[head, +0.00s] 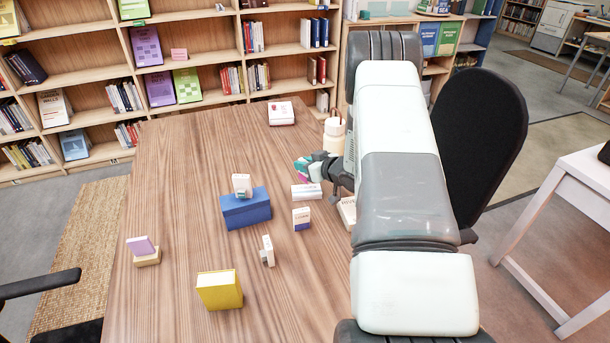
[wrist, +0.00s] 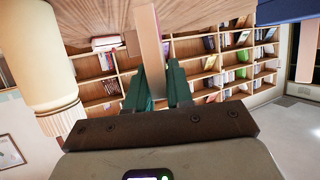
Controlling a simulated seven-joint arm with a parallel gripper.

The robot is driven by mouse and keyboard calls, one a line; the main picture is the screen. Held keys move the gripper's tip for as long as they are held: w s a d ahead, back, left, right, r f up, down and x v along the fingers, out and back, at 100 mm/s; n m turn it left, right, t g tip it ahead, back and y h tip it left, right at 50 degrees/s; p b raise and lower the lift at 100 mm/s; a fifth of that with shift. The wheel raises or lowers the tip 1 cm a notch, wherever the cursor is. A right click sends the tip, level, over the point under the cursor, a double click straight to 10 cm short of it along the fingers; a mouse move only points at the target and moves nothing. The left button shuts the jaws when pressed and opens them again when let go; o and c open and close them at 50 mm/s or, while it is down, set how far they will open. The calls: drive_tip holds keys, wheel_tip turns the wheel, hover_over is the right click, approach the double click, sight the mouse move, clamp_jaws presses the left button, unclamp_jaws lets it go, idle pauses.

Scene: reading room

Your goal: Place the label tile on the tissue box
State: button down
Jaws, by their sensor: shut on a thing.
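My gripper (head: 309,170) is over the right part of the wooden table, beside a cream jar. In the wrist view, its two green fingers (wrist: 160,88) are shut on a thin, pale pinkish slab (wrist: 148,40), which I take to be the label tile. In the head view the fingers and arm mostly hide it. I cannot tell for certain which box is the tissue box. A blue box (head: 245,213) stands left of my gripper with a small white packet (head: 242,185) on top. A yellow box (head: 219,292) stands nearer the front.
The cream jar (head: 334,126) stands close behind my gripper. A purple piece (head: 140,246) rests on a block at left. A red-and-white book (head: 281,113) lies at the back. The table's back left is clear.

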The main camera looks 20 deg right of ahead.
drive_tip(key=shift+f, duration=1.8)
drive_tip(key=shift+f, duration=0.2)
drive_tip(key=c, duration=1)
unclamp_jaws()
drive_tip(key=shift+r, duration=0.2)
drive_tip(key=v, duration=1.2)
